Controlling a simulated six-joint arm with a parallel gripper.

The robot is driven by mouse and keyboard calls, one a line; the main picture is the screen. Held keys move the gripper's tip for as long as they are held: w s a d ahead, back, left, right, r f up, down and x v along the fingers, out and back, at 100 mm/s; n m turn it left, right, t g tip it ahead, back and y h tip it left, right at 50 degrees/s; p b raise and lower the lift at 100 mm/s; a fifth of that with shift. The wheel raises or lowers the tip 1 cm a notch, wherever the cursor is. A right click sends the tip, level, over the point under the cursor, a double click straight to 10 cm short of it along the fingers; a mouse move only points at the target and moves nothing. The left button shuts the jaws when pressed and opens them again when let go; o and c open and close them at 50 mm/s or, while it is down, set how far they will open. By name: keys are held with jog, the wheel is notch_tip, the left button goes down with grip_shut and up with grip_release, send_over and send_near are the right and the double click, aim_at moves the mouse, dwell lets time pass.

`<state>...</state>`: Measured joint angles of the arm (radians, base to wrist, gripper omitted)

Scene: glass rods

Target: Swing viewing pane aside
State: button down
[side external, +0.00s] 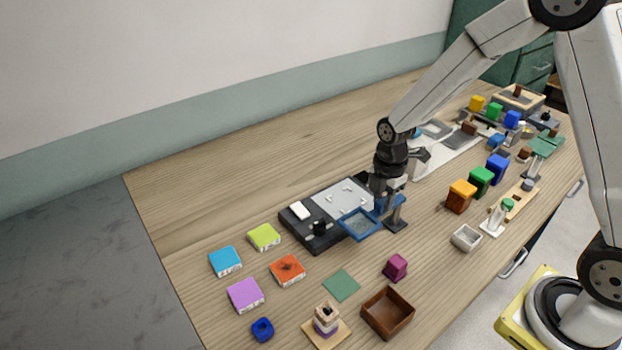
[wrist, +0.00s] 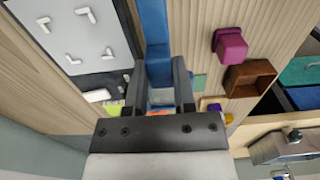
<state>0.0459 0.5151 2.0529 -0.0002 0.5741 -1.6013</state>
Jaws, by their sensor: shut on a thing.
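The viewing pane (side external: 360,224) is a clear sheet in a blue frame. In the side view it sits beside the front edge of the black device (side external: 313,234) with a light grey plate (side external: 344,197). A blue arm (side external: 393,203) joins it to a grey post on a dark foot (side external: 396,224). My gripper (side external: 379,207) points down at the pane's arm end. In the wrist view my gripper (wrist: 158,92) is shut on the blue bar (wrist: 154,28), which runs up between its fingers. The exact contact is partly hidden.
In front are a magenta block (side external: 396,267), a brown open box (side external: 388,313) and a green square (side external: 341,285). Several coloured tiles (side external: 245,295) lie left. Orange, green and blue blocks (side external: 481,181) stand right. Bare wood lies behind the device.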

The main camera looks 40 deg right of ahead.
aim_at(384, 200)
jog(key=shift+c, duration=2.2)
grip_release()
jog(key=shift+r, duration=0.1)
jog(key=shift+r, duration=3.85)
jog(key=s+a+f+m+t, duration=0.1)
jog(key=s+m+t, duration=0.1)
jog(key=s+m, duration=0.9)
jog(key=m, duration=0.6)
jog(key=shift+a+f+m+t, duration=0.3)
jog(key=shift+a+f+m, duration=0.1)
